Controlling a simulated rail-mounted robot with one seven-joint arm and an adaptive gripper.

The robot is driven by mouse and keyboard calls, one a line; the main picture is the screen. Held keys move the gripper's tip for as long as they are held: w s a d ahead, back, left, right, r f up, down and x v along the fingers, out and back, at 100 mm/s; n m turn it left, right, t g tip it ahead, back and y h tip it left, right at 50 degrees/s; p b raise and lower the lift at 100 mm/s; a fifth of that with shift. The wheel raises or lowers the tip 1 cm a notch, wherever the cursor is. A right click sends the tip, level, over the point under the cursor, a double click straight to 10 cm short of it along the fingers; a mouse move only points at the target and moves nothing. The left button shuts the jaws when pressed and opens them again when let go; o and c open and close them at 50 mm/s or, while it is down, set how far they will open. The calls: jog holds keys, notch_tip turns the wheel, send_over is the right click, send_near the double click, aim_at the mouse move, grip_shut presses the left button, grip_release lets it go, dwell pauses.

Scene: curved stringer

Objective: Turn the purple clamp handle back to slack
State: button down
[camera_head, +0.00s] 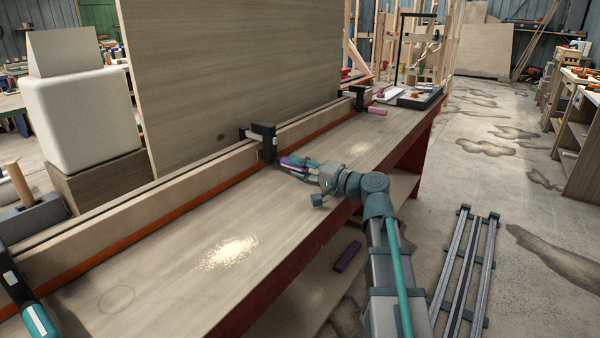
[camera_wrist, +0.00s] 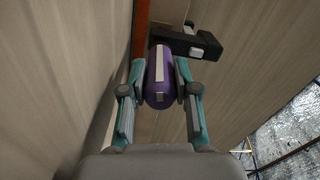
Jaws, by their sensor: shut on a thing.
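The purple clamp handle (camera_wrist: 158,90) has a pale stripe along it and joins a black clamp body (camera_wrist: 188,43) in the wrist view. In the head view the handle (camera_head: 291,162) shows partly, beside the black clamp (camera_head: 264,142) on the rail at the middle of the bench. My gripper (camera_wrist: 161,85) is shut on the purple handle, with one teal finger on each side of it. In the head view my gripper (camera_head: 298,166) reaches the handle from the right. The fingers hide part of the handle there.
A pink-handled clamp (camera_head: 362,98) stands farther along the rail, and a teal-handled clamp (camera_head: 25,305) is at the near left. A tall wooden panel (camera_head: 230,70) rises behind the rail. The bench top (camera_head: 170,255) is mostly clear, with sawdust patches.

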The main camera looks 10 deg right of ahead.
dwell(0.4)
jog(key=c, duration=0.9)
grip_release()
jog(key=shift+o, duration=0.2)
jog(key=shift+s, duration=0.1)
jog(key=v, duration=1.2)
